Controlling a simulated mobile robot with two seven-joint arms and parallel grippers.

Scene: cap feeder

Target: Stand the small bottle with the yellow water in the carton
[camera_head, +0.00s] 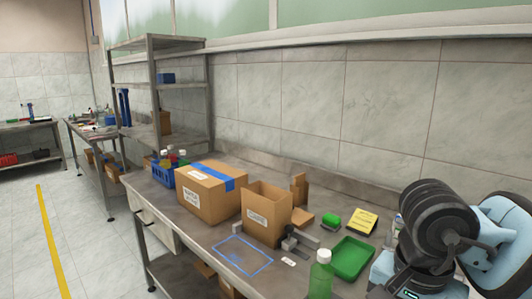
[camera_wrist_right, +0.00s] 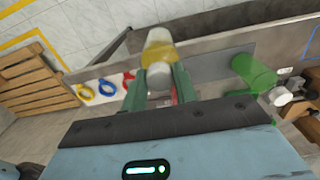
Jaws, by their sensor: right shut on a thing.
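In the right wrist view, a small bottle with yellow water (camera_wrist_right: 160,48) and a white cap sits between the two green fingers of my right gripper (camera_wrist_right: 158,82). The gripper is shut on it near the cap end, and the yellow part points away from the wrist. In the head view, the carton (camera_head: 267,220) stands open-topped on the bench with a white label on its front. Its inside floor is hidden. My right arm fills the right edge of the head view, and its gripper does not show there. My left gripper is in neither view.
A taped box (camera_head: 207,195) stands left of the carton, and a blue crate (camera_head: 158,175) with bottles is behind it. A green tray (camera_head: 352,259) and a green bottle (camera_head: 320,277) are to the right. A blue outlined area (camera_head: 242,254) in front is empty.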

